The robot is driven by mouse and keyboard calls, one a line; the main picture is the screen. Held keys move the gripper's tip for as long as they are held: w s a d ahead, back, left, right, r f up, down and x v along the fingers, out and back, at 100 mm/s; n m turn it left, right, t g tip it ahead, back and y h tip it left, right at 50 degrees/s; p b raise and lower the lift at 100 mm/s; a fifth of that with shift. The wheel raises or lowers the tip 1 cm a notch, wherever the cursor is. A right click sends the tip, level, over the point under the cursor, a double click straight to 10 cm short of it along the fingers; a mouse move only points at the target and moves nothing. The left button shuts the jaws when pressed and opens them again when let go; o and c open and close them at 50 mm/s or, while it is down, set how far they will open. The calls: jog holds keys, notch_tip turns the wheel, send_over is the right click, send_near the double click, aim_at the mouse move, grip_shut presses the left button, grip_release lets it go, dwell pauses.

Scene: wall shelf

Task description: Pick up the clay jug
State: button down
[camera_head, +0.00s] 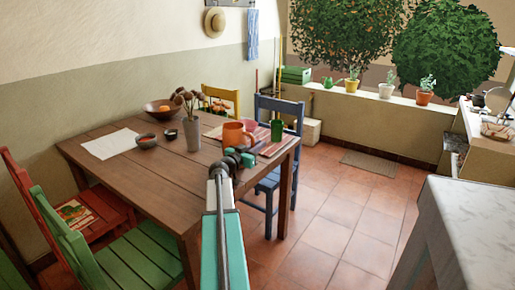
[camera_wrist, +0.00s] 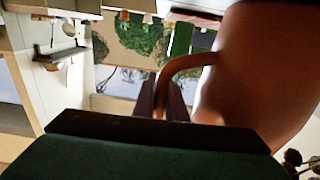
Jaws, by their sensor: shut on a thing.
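The clay jug (camera_head: 234,134) is orange-brown and appears upright at the right part of the wooden table (camera_head: 150,165). In the wrist view the jug's rounded body (camera_wrist: 255,75) fills the right side, and its curved handle (camera_wrist: 188,62) runs down between the dark fingers. My gripper (camera_head: 241,153) is at the near side of the jug, and in the wrist view my gripper (camera_wrist: 161,103) is shut on the handle. My gripper and arm hide part of the jug's base, so I cannot tell whether it touches the table.
A grey vase (camera_head: 192,133) with dried stems and a small bowl (camera_head: 146,142) stand to the left. A blue chair (camera_head: 270,182) is at the table's right end. A marble-like counter (camera_head: 480,215) is at the right.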

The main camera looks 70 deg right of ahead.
jog(key=s+a+r+b, duration=0.4)
jog(key=s+a+b, duration=0.2)
jog(key=s+a, duration=0.2)
jog(key=shift+s+a+b, duration=0.3)
jog(key=shift+a+b, duration=0.05)
jog(key=shift+a, duration=0.85)
dwell(0.8)
jog(key=shift+s+a+r+b, duration=0.15)
jog(key=shift+s+a+b, duration=0.25)
jog(key=shift+b, duration=1.85)
jog(key=shift+s+a+r+b, duration=0.1)
jog(key=shift+s+a+b, duration=0.35)
jog(key=shift+b, duration=1.75)
jog(key=shift+w+a, duration=0.1)
jog(key=shift+a, duration=0.05)
